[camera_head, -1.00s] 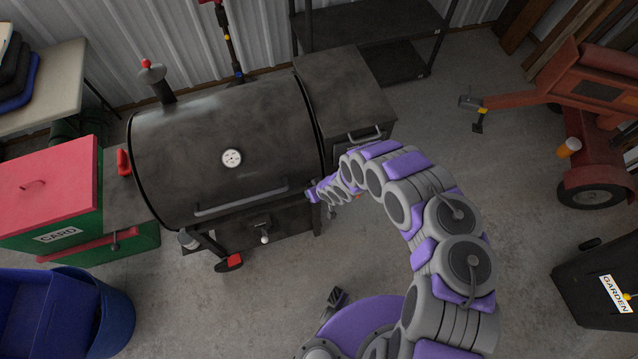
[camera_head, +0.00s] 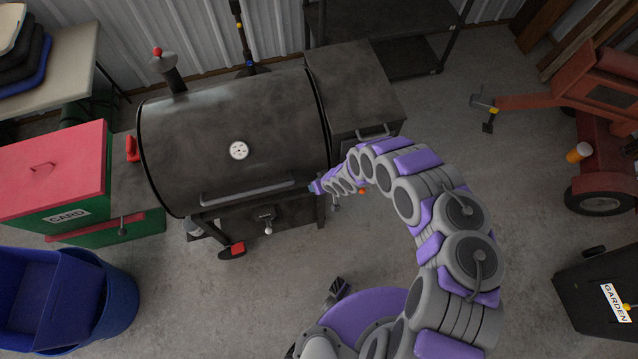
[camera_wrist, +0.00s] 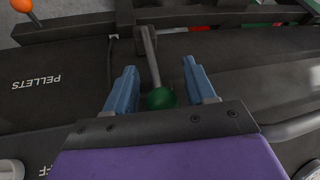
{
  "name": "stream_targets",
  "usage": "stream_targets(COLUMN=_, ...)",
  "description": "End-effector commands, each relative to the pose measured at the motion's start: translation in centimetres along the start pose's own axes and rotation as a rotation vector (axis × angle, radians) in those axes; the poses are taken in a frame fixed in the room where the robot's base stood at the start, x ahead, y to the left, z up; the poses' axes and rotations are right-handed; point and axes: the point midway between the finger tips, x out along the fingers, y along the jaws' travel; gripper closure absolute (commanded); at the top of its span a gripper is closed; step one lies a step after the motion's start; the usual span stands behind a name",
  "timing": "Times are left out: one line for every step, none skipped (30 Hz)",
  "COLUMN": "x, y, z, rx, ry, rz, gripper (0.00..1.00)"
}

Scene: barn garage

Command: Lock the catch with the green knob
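The catch with the green knob (camera_wrist: 160,98) shows in the wrist view as a dark metal lever (camera_wrist: 151,58) ending in a round green ball. My gripper (camera_wrist: 158,66) is open, with one blue finger on each side of the lever. The green knob sits between the fingers, close to the gripper's palm, with gaps visible on both sides. In the head view my gripper (camera_head: 314,187) is at the lower right end of the black smoker grill (camera_head: 235,130), by the side box (camera_head: 355,85). The green knob cannot be made out there.
An orange knob (camera_wrist: 21,5) and a "PELLETS" panel (camera_wrist: 38,80) lie left in the wrist view. The grill's lid handle (camera_head: 245,192) runs left of my gripper. A red-lidded card bin (camera_head: 50,175) stands left. The floor in front of the grill is mostly clear.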

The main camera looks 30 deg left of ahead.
Motion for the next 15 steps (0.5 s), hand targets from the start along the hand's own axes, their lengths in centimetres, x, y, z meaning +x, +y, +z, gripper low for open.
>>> stream_targets(x=0.0, y=0.0, z=0.0, rx=-0.001, ry=0.000, rz=0.000, gripper=0.42)
stream_targets(x=0.0, y=-0.1, z=0.0, rx=-0.001, ry=0.000, rz=0.000, gripper=0.42)
stream_targets(x=0.0, y=-0.1, z=0.0, rx=-0.001, ry=0.000, rz=0.000, gripper=0.42)
stream_targets(x=0.0, y=-0.1, z=-0.1, rx=-0.001, ry=0.001, rz=0.000, gripper=0.42)
stream_targets(x=0.0, y=-0.1, z=-0.1, rx=-0.001, ry=0.001, rz=0.000, gripper=0.42)
stream_targets(x=0.0, y=-0.1, z=-0.1, rx=-0.001, ry=0.001, rz=0.000, gripper=0.42)
stream_targets(x=0.0, y=-0.1, z=-0.1, rx=-0.001, ry=0.001, rz=0.000, gripper=0.42)
stream_targets(x=-0.1, y=-0.1, z=-0.1, rx=-0.001, ry=0.001, rz=0.000, gripper=0.42)
stream_targets(x=-0.1, y=-0.1, z=-0.1, rx=-0.002, ry=0.001, rz=0.000, gripper=0.42)
stream_targets(x=-0.3, y=-0.1, z=-0.1, rx=-0.002, ry=0.001, rz=0.000, gripper=0.42)
stream_targets(x=-0.4, y=-0.1, z=-0.1, rx=-0.002, ry=0.001, rz=0.000, gripper=0.42)
stream_targets(x=-0.7, y=-0.1, z=-0.2, rx=-0.003, ry=0.002, rz=0.000, gripper=0.42)
stream_targets(x=-1.0, y=-0.1, z=-0.2, rx=-0.003, ry=0.002, rz=0.000, gripper=0.42)
stream_targets(x=-1.3, y=-0.1, z=-0.3, rx=-0.004, ry=0.002, rz=0.000, gripper=0.42)
stream_targets(x=-1.8, y=0.0, z=-0.3, rx=-0.004, ry=0.003, rz=0.002, gripper=0.42)
